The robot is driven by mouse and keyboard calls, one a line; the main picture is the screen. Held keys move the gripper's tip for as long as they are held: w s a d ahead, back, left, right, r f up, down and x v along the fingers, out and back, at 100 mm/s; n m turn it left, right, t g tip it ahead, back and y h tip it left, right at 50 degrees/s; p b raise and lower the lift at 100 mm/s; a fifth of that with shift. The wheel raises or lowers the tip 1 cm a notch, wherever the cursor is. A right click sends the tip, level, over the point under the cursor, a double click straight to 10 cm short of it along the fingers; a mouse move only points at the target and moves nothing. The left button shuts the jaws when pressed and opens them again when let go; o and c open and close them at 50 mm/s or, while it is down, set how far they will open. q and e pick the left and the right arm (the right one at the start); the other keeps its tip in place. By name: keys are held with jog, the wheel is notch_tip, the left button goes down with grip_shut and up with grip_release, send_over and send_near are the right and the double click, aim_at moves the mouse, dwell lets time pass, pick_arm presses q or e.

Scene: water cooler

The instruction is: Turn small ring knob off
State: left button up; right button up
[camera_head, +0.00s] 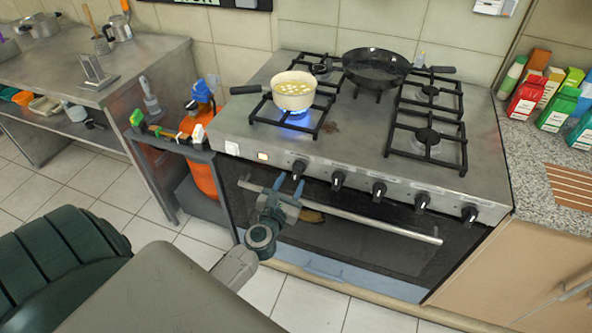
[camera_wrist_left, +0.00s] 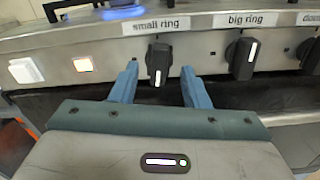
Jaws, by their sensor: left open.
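The small ring knob (camera_wrist_left: 158,60) is black with a white mark pointing down, below a "small ring" label (camera_wrist_left: 156,26) in the left wrist view. In the head view this knob (camera_head: 299,168) is the leftmost on the stove front. My left gripper (camera_head: 290,184) is open just in front of it. In the left wrist view the blue fingertips (camera_wrist_left: 160,72) lie on either side of the knob, apart from it as far as I can tell. A blue flame (camera_head: 295,122) burns under a cream pot (camera_head: 293,90) on the front left burner. My right gripper is out of view.
The big ring knob (camera_wrist_left: 241,57) and several others sit to the right. A white switch (camera_wrist_left: 26,70) and lit indicator (camera_wrist_left: 83,65) are on the left. The oven handle (camera_head: 350,215) runs below the knobs. A black pan (camera_head: 376,67) stands at the stove's back.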

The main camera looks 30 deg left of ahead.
aim_at(296, 172)
pick_arm(q)
jog(key=x, duration=0.4)
jog(key=shift+w+a, duration=0.15)
jog(key=shift+w, duration=0.25)
jog(key=c, duration=0.6)
jog(key=shift+c, duration=0.2)
